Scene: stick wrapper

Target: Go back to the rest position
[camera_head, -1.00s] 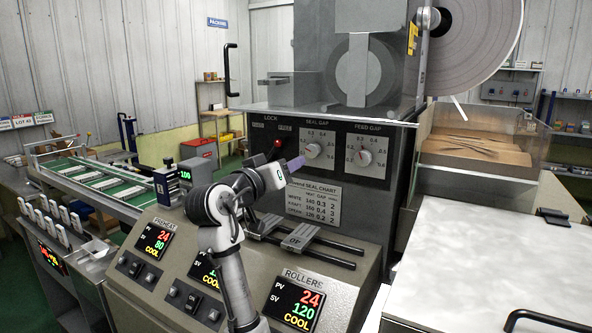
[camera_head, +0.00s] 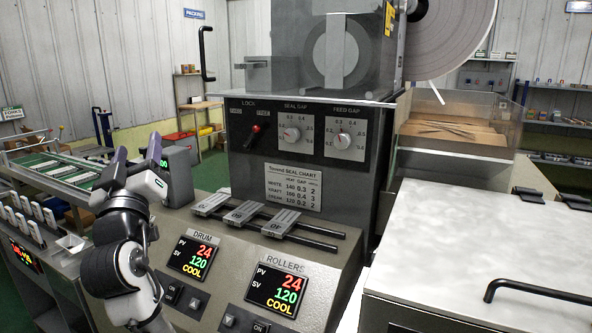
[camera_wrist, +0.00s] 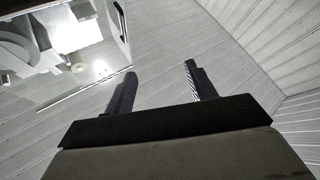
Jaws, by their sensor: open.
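My gripper (camera_head: 136,152) is at the left in the head view, raised in front of the machine's left end, with its fingers pointing up and away. Its two dark ribbed fingers stand apart in the wrist view (camera_wrist: 160,85), with nothing between them. The jaws are open and empty. My gripper is well clear of the lock knob (camera_head: 256,128), which has a red tip. My arm is folded at the lower left and hides part of the machine's left front.
The wrapper's panel carries a seal gap dial (camera_head: 291,134) and a feed gap dial (camera_head: 343,141). Grey sliding blocks (camera_head: 248,212) sit on rails below. The green conveyor (camera_head: 55,170) lies behind my gripper. A pale lid with a black handle (camera_head: 540,290) is at the right.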

